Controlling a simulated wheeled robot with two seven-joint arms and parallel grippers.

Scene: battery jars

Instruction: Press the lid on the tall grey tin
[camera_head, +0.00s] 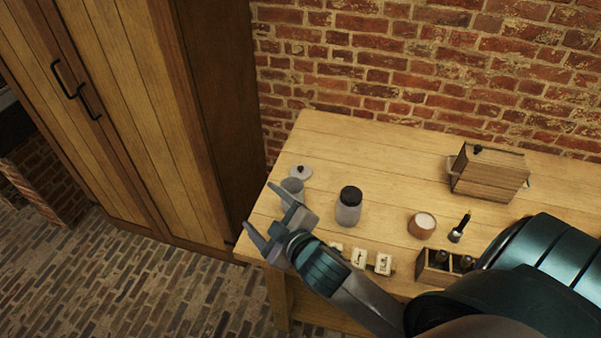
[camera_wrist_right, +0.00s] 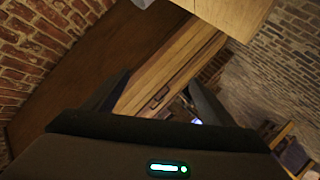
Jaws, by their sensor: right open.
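The grey tin (camera_head: 292,186) stands on the table near its left end, partly hidden behind my right gripper. Its top looks open. A pale round lid (camera_head: 302,172) with a dark knob lies just behind the tin; I cannot tell whether they touch. My right gripper (camera_head: 260,206) is open and empty, in front of the tin and by the table's left edge, with its fingers pointing left. In the right wrist view the two fingers (camera_wrist_right: 160,85) are apart with nothing between them; neither tin nor lid shows there. My left gripper is out of view.
A glass jar (camera_head: 348,211) with a black lid stands right of the tin. A round wooden pot (camera_head: 421,226), a dark brush-like tool (camera_head: 460,228), a wooden box (camera_head: 489,174), white cards (camera_head: 383,264) and a small rack (camera_head: 433,271) occupy the right and front. The back left is clear.

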